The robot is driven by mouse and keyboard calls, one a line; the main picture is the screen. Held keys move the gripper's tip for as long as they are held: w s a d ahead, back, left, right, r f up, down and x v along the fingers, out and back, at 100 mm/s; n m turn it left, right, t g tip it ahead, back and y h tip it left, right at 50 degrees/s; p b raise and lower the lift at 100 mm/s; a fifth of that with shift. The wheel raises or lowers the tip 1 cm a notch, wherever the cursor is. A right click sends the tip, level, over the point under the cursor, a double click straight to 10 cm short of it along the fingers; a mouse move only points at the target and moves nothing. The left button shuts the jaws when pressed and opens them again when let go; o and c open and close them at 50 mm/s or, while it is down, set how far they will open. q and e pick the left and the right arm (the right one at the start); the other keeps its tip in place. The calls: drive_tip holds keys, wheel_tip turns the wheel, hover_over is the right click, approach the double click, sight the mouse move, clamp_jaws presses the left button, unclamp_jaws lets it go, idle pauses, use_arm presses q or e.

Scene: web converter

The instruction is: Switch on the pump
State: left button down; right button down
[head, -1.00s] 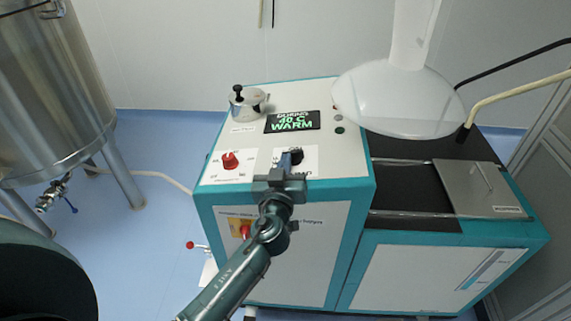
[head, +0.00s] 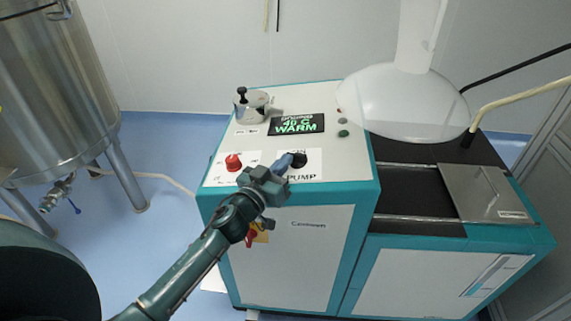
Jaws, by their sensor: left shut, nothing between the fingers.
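The pump switch is a black knob (head: 299,159) on a white plate (head: 305,176) marked "PUMP", on top of the white and teal machine (head: 345,186). My left gripper (head: 283,164) is shut and empty. Its fingertips are at the left side of the black knob, and I cannot tell whether they touch it. The gripper covers part of the plate's left side. The knob's exact setting is too small to read. My right gripper is not in view.
A red knob (head: 233,162) sits just left of the gripper. A display (head: 296,124) reads "40 C WARM". A metal pot with a black knob (head: 251,106) stands behind. A red and yellow switch (head: 254,235) is on the front. A white funnel (head: 405,100) hangs at right.

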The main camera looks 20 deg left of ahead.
use_arm(q)
drive_tip(key=shift+w+a+r+m+h, duration=0.1)
drive_tip(key=shift+w+a+m+h, duration=0.1)
drive_tip(key=shift+m+h, duration=0.35)
drive_tip(key=shift+w+a+p, duration=0.2)
drive_tip(key=shift+p, duration=0.3)
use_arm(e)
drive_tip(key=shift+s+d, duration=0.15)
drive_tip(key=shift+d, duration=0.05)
use_arm(q)
drive_tip(key=shift+w+a, duration=0.1)
drive_tip(key=shift+f, duration=0.2)
